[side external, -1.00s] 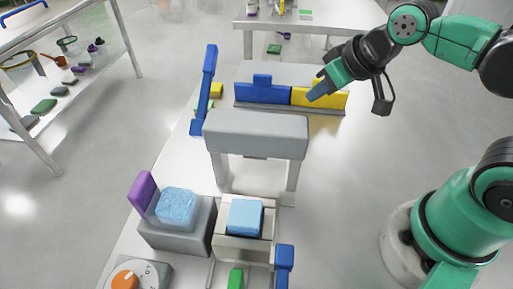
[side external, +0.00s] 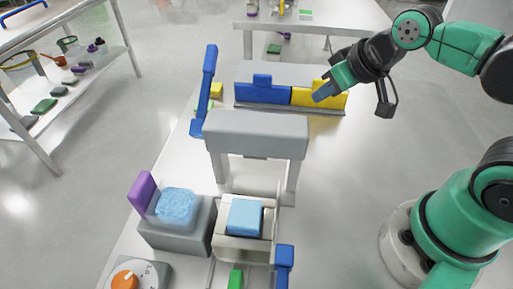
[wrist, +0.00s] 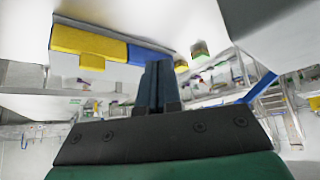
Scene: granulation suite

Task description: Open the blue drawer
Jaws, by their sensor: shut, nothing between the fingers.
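The blue drawer (side external: 262,94) is a blue front panel with a small blue handle block on it, set in a low grey unit at the back of the bench. Its front sits level with the yellow drawer (side external: 335,99) on its right and looks closed. My gripper (side external: 319,95) is shut and empty. In the side view it overlaps the yellow front, to the right of the blue one; contact cannot be told. In the wrist view the scene is inverted: the blue drawer (wrist: 150,56) is partly hidden behind my closed fingers (wrist: 155,82), and the yellow drawer (wrist: 88,41) is to the left.
A grey raised bridge (side external: 256,135) stands in front of the drawers. A tall blue handle (side external: 205,88) rises left of them. Nearer are a light-blue block (side external: 245,217), a clear blue container (side external: 176,207) and an orange dial (side external: 125,280). Bench right of the bridge is clear.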

